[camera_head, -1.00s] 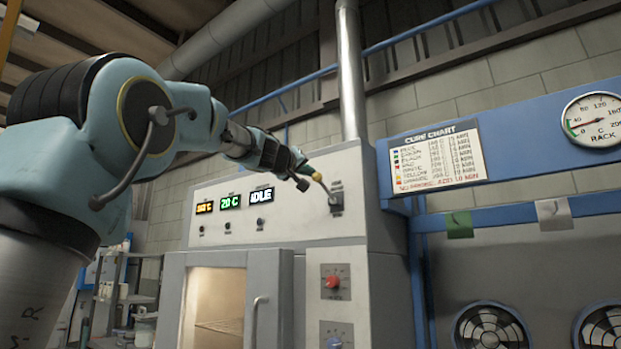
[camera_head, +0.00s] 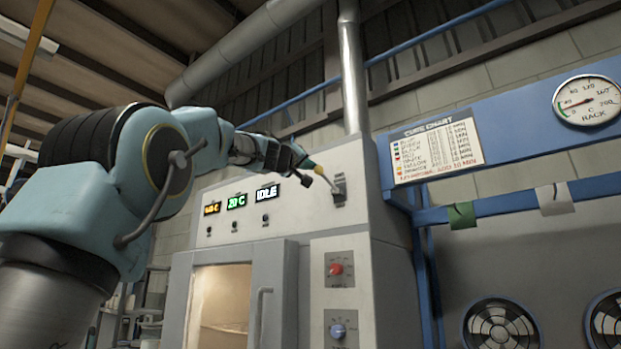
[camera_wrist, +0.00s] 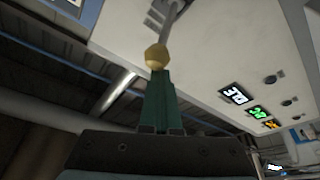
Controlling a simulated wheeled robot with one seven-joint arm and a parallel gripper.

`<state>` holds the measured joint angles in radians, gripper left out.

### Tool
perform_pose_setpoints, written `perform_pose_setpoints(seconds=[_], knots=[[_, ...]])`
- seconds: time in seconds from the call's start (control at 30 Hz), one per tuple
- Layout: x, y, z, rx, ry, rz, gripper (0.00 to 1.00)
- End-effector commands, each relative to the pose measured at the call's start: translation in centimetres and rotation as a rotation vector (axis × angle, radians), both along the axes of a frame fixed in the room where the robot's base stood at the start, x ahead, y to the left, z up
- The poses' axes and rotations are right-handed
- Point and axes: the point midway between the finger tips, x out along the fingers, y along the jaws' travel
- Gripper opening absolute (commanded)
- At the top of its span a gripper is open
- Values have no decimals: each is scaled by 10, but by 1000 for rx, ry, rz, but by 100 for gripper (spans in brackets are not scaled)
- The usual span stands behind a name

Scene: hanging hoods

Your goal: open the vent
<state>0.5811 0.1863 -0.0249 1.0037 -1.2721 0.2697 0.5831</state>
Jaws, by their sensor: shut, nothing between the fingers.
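A lever with a yellow knob (camera_head: 318,170) sticks out of a dark slotted plate (camera_head: 339,190) on the upper front of the grey oven (camera_head: 330,225). It slants up and to the left in the head view. In the wrist view the yellow knob (camera_wrist: 157,56) and the grey lever stand just past my green fingertips. My gripper (camera_head: 305,163) is shut and empty, its tips close beside the knob. I cannot tell whether they touch it. The fingers also show in the wrist view (camera_wrist: 158,76). The vent's flap is not seen.
Below the plate are a red knob (camera_head: 336,269) and a blue knob (camera_head: 338,331). Lit displays (camera_head: 237,201) line the panel left of the lever. A steel pipe (camera_head: 351,80) rises above the oven. A blue rack (camera_head: 480,205) with fans stands to the right.

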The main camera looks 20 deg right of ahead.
Motion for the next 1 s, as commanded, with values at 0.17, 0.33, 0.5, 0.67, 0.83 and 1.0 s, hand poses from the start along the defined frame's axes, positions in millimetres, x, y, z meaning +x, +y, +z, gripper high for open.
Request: perform_pose_setpoints(seconds=[0.17,0.33,0.5,0.67,0.83,1.0], knots=[[-1,0,-19,-47,-27,-4,0],[-3,1,-26,-98,-54,-6,0],[-3,2,-34,-152,-84,-7,0],[-4,3,-42,-207,-117,-6,0],[-5,6,-50,-258,-141,-4,0],[-5,7,-57,-270,-149,-3,0]])
